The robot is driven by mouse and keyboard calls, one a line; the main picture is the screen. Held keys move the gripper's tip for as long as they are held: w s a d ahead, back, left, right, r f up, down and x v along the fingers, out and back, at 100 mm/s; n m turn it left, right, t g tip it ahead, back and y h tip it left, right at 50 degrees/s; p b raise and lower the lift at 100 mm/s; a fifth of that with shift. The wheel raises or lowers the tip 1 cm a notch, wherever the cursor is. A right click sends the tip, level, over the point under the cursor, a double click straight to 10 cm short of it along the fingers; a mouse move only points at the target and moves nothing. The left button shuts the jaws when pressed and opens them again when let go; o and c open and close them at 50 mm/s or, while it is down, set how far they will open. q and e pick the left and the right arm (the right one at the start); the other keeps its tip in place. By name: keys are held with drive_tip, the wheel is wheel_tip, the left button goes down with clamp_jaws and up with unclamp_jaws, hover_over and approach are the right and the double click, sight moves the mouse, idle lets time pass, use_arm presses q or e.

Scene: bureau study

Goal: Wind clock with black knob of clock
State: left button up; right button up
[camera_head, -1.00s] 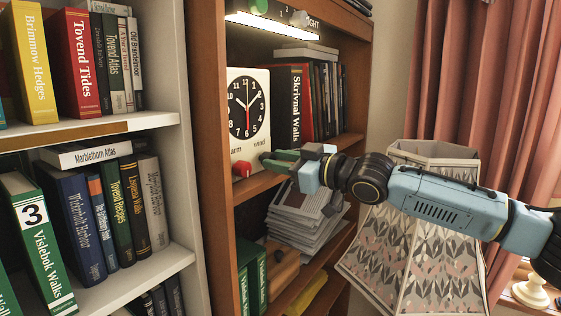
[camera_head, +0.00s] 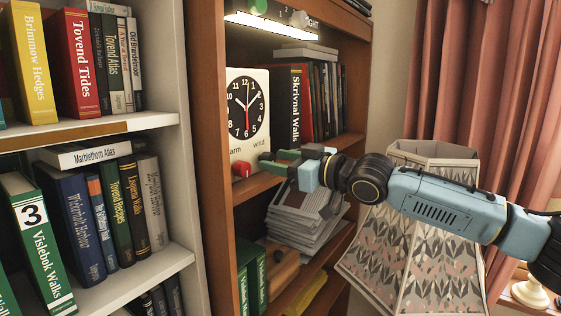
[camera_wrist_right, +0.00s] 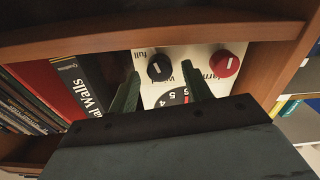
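The clock (camera_head: 234,140) is white with a black dial and stands on a wooden shelf. Its red knob (camera_head: 241,169) is at the lower left of its front, by the word "warm" or "alarm". In the right wrist view the black knob (camera_wrist_right: 160,67) with a white mark sits beside the red knob (camera_wrist_right: 224,62). My right gripper (camera_head: 272,160) is at the lower right of the clock and hides the black knob in the head view. In the wrist view its green fingers (camera_wrist_right: 161,72) are apart, one on each side of the black knob, with gaps visible. My left gripper is out of view.
Books (camera_head: 295,105) stand close to the right of the clock. The shelf edge (camera_head: 255,187) runs just below my right gripper, above a stack of papers (camera_head: 300,222). A patterned lampshade (camera_head: 410,240) is below my right arm.

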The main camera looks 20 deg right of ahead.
drive_tip(key=shift+s+d, duration=0.1)
drive_tip(key=shift+s+d, duration=0.15)
drive_tip(key=shift+s, duration=0.1)
drive_tip(key=v, duration=1.2)
drive_tip(key=shift+s+d+b, duration=0.2)
drive_tip(key=shift+b, duration=0.1)
